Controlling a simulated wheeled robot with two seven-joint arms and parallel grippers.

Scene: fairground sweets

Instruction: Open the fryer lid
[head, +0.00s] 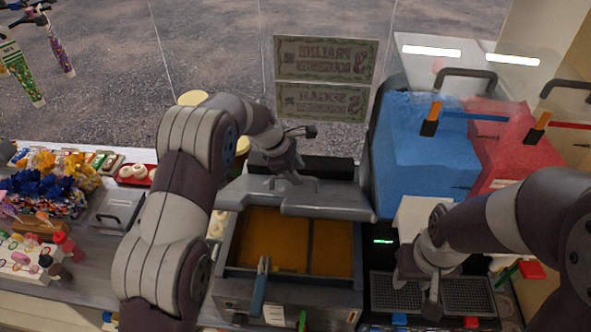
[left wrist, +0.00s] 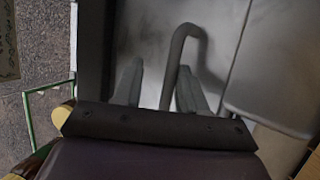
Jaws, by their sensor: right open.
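The fryer (head: 290,296) stands in the middle of the counter, with orange oil showing in its two basins. Its grey lid (head: 325,199) is up at the back, steeply tilted, clear of the basins. My left gripper (head: 287,172) is at the lid's top. In the left wrist view its two fingers (left wrist: 158,88) stand apart, with the lid's bent handle (left wrist: 185,38) between or just beyond them, nearer the right finger. Whether they touch is unclear. My right gripper (head: 416,288) is open and empty over the drip grates, right of the fryer.
Blue-handled tongs (head: 259,288) hang at the fryer's front. A drinks machine with a blue tank (head: 410,150) and a red tank (head: 515,150) stands at right. Sweets (head: 45,190) crowd the left counter. Two signs (head: 325,60) are on the glass behind.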

